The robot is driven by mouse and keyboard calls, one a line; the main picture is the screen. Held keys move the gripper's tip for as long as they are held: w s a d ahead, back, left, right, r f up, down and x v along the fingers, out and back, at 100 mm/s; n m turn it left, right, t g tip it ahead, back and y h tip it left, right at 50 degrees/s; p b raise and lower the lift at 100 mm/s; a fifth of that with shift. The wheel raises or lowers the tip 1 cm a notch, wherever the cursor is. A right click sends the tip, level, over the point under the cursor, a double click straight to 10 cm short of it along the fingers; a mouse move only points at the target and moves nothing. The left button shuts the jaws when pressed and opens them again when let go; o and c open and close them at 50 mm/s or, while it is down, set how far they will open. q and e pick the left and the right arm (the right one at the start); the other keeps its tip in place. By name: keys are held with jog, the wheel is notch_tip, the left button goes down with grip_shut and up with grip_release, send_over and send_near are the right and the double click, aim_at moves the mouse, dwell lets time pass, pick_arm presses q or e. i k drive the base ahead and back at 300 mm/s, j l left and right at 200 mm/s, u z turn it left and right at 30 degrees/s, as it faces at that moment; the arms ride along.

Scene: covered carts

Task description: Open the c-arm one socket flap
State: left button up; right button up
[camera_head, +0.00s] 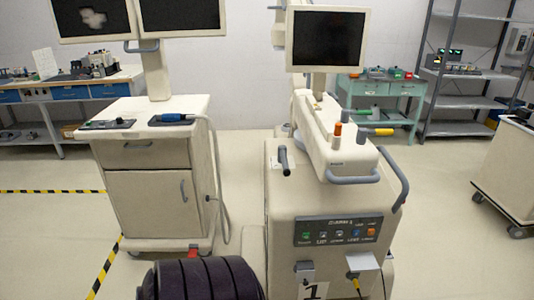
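The c-arm one cart (285,225) is a cream unit at centre right with a "1" label (314,291) low on its front. Its front has a dark panel of coloured buttons (338,230). Below the panel, at left, is a small grey socket flap (305,266); I cannot tell from here whether it is shut. At right a pale flap (362,261) sticks out, with a yellow plug (353,277) and cable below it. The lower front is cut off by the picture edge. Neither of my grippers is in view.
A monitor cart (150,185) stands at left, with a cable on its right side. A dark ribbed shape (200,279) fills the bottom edge left of centre; I cannot tell what it is. Another cart (507,165) is at far right. Floor between the c-arm and that cart is clear.

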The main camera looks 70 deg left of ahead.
aim_at(304, 276)
jog(key=u, duration=1.8)
